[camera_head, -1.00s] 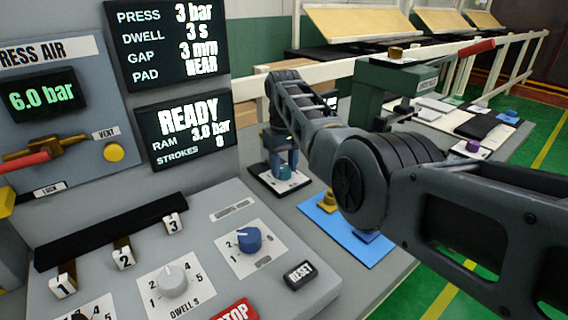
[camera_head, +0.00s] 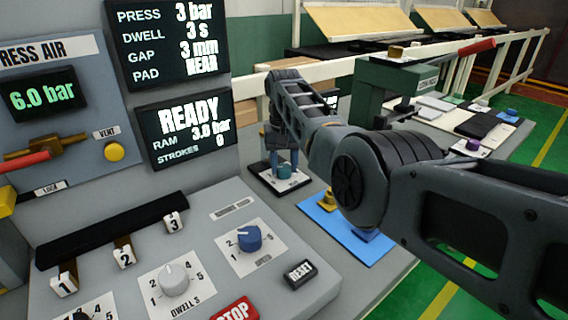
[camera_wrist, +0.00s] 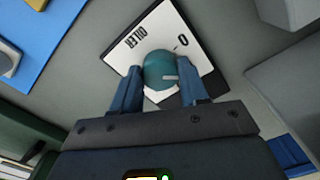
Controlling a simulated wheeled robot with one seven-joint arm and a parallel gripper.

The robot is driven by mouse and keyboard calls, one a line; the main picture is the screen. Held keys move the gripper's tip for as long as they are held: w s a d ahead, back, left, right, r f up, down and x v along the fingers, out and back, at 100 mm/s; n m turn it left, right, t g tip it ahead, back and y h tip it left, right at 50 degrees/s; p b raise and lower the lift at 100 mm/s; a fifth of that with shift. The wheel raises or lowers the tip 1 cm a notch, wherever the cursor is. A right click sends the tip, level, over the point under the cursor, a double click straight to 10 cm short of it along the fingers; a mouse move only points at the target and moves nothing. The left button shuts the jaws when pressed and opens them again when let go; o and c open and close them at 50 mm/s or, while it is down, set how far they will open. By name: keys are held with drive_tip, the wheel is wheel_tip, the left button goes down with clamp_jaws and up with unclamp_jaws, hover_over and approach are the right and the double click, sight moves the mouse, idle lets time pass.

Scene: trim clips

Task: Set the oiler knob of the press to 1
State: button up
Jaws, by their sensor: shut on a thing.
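The oiler knob (camera_wrist: 160,68) is round and teal, with a short pale mark on its right side in the wrist view. It sits on a white plate (camera_wrist: 163,20) printed "OILER" and "0"; a "1" is not visible, and part of the plate is hidden by my gripper. My gripper (camera_wrist: 161,84) has its two blue fingers on either side of the knob, shut on it. In the head view the knob (camera_head: 285,172) shows below my gripper (camera_head: 281,158), on its plate on the bench behind the control panel.
A blue mat (camera_head: 335,237) with a yellow piece (camera_head: 327,200) lies to the right of the knob. The panel's blue knob (camera_head: 249,239) and grey dwell knob (camera_head: 174,279) are in front. The display (camera_head: 187,128) reads READY. A green press frame (camera_head: 376,95) stands behind my arm.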

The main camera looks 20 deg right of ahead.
sight(284, 167)
drive_tip(key=shift+r, duration=0.1)
drive_tip(key=o, duration=1.1)
drive_tip(key=shift+c, duration=0.2)
drive_tip(key=shift+r, duration=3.8)
